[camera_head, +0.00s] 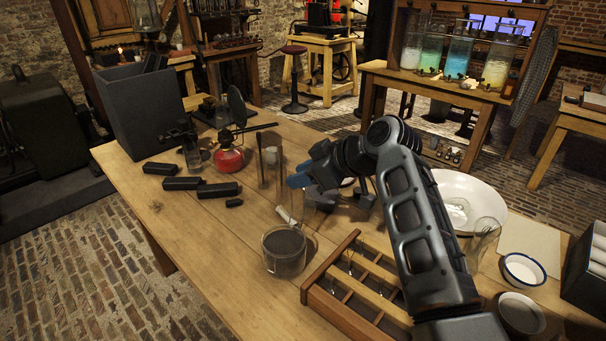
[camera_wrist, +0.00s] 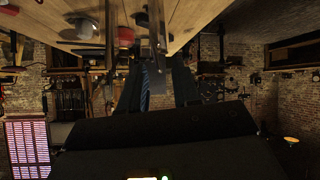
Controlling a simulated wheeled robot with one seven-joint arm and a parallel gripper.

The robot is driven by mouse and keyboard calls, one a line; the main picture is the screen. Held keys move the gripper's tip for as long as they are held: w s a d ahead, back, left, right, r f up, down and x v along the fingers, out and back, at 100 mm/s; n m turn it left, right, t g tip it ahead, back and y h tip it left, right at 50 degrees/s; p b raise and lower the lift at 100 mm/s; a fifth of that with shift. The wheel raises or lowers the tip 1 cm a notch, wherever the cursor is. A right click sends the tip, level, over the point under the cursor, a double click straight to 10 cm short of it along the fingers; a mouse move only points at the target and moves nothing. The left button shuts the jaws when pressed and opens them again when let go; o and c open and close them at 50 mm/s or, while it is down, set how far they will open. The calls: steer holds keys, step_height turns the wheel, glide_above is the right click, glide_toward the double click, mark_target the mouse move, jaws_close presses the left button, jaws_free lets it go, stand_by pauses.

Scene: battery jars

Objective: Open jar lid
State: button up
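A clear glass jar (camera_head: 284,262) with dark grey contents or a dark top stands upright on the wooden table, at the front edge left of the divided tray. I cannot tell whether it has a lid. In the background, several glass jars (camera_head: 456,58) with coloured liquid stand on a wooden stand. My gripper (camera_head: 300,178) has blue finger pads and hangs over the table, behind the jar and apart from it. In the wrist view my gripper (camera_wrist: 163,85) shows two dark fingers with a gap, one with a blue pad, and nothing visible between them.
A wooden divided tray (camera_head: 343,316) lies right of the jar. Black blocks (camera_head: 181,183), a red burner (camera_head: 229,160) and a tall dark box (camera_head: 140,108) are at left. A white basin (camera_head: 480,195) and bowls (camera_head: 523,269) are at right. The front-left tabletop is clear.

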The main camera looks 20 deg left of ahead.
steer(key=b+v, duration=0.1)
steer(key=v, duration=0.6)
steer(key=shift+d+r, duration=0.2)
steer(key=shift+d, duration=0.1)
steer(key=shift+s, duration=0.1)
